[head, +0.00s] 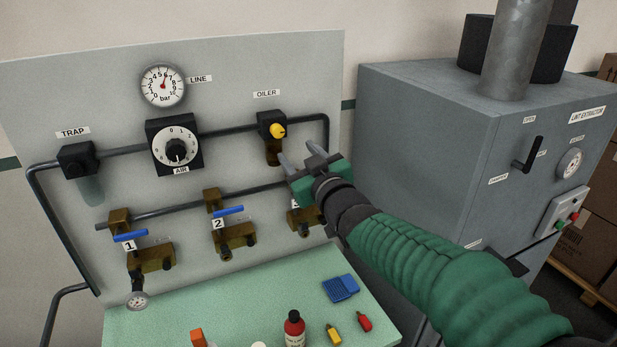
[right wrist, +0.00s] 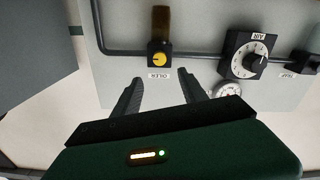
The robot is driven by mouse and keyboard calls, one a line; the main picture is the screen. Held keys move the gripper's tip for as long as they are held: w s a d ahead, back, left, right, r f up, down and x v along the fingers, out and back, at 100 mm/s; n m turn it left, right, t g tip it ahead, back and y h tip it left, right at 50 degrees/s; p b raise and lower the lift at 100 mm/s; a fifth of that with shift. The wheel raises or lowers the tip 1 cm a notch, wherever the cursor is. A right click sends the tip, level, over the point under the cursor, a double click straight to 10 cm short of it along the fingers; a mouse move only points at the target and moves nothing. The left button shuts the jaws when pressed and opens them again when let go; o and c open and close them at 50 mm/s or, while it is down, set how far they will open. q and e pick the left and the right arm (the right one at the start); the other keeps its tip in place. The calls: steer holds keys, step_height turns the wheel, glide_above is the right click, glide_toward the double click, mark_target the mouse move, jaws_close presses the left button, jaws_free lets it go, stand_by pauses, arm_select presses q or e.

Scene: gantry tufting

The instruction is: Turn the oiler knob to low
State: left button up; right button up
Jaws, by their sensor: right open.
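The oiler knob (head: 278,130) is a small yellow round knob on a black block under the OILER label, on the grey panel (head: 240,75). An amber bowl hangs below the block. The knob also shows in the right wrist view (right wrist: 159,59), upside down, beyond and between the fingers. My right gripper (head: 299,155) is open and empty, below and to the right of the knob, and apart from it. Its fingers (right wrist: 160,88) point towards the panel in the right wrist view. The knob's setting is too small to read. My left gripper is not in view.
The AIR dial (head: 176,150), the LINE gauge (head: 163,86) and the TRAP unit (head: 78,160) are on the panel. Blue-handled valves (head: 228,211) sit below. A green table (head: 245,300) holds small items. The grey lint extractor (head: 430,140) stands to the right.

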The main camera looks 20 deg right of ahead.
steer(key=s, duration=0.5)
steer(key=shift+s+d+b, duration=0.1)
steer(key=shift+s+b, duration=0.05)
steer(key=shift+b, duration=0.25)
steer(key=shift+f, duration=0.1)
